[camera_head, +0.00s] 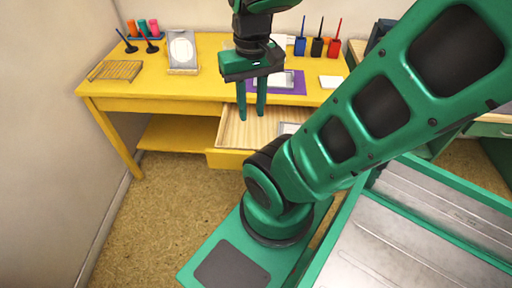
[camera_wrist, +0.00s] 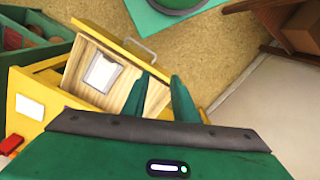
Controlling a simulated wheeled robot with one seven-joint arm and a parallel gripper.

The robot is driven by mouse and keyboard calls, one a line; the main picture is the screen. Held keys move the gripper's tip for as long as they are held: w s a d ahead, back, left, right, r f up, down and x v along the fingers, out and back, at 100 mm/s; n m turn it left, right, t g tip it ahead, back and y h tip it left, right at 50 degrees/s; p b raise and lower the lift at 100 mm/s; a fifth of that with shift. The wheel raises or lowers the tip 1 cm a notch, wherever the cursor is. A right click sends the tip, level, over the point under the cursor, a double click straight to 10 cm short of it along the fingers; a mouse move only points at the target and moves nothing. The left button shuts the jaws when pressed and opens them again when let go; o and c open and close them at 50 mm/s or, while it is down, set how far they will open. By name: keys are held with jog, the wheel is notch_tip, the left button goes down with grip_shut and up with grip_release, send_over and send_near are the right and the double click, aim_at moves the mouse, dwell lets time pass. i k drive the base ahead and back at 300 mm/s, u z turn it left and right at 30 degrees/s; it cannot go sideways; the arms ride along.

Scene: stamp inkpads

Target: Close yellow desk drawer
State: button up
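The yellow desk (camera_head: 150,104) stands against the far wall. Its drawer (camera_head: 228,159) is pulled out, with a yellow front and a pale wooden inside. In the wrist view the drawer (camera_wrist: 110,35) shows a metal handle (camera_wrist: 140,50) on its front. My gripper (camera_head: 252,118) points down at the open drawer, its two green fingers apart with nothing between them. In the wrist view the fingers (camera_wrist: 160,85) overlap one side of the drawer; I cannot tell whether they touch it. My arm hides the drawer's right part in the head view.
A white-and-grey flat item (camera_wrist: 102,72) lies in the drawer. On the desktop are a wooden rack (camera_head: 116,71), a framed stand (camera_head: 183,52), a purple mat (camera_head: 290,84) and pen holders (camera_head: 317,47). The floor (camera_head: 165,200) before the desk's left is clear.

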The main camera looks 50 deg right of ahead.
aim_at(236, 140)
jog(key=z, duration=1.25)
jog(key=k, duration=1.7)
jog(key=u, duration=0.5)
jog(key=i, duration=1)
jog(key=z, duration=0.05)
